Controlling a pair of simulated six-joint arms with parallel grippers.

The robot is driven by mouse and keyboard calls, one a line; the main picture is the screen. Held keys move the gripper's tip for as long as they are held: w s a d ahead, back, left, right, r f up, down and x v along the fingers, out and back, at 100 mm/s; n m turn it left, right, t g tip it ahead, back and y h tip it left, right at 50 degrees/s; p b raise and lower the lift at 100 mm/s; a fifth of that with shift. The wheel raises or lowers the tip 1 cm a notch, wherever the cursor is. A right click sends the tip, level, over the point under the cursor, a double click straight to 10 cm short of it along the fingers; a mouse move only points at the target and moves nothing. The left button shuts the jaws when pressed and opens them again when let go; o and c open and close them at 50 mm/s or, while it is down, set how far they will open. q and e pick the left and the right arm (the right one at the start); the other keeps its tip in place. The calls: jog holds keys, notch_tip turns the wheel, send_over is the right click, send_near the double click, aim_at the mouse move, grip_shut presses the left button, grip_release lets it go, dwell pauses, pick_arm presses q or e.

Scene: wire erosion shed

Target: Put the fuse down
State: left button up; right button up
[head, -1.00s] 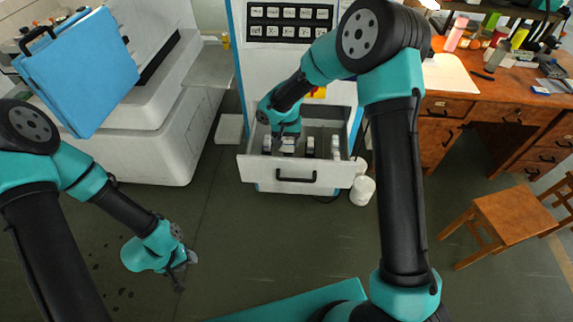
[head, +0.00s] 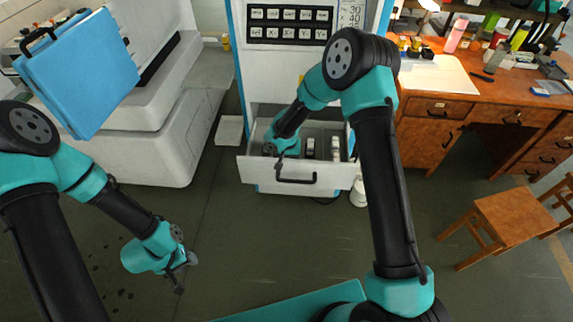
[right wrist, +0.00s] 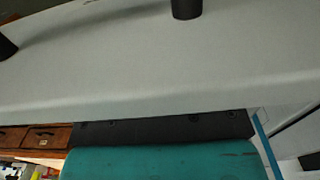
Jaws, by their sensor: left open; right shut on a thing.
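The right wrist view shows a pale panel and black posts close by, and no fuse can be made out there. My left gripper (head: 182,275) is open and empty, over the floor at the lower left.
Pale dark-topped parts (head: 310,148) stand in the drawer's middle and right. The drawer has a black handle (head: 296,181). A white pot (head: 359,194) stands right of it on the floor. A wooden desk (head: 431,110) and a stool (head: 505,215) are at the right.

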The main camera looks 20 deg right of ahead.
jog(key=shift+f, duration=1.45)
jog(key=shift+f, duration=0.1)
jog(key=o, duration=1)
jog(key=shift+o, duration=0.2)
notch_tip(320, 180, up, 12)
jog(key=shift+r, duration=0.15)
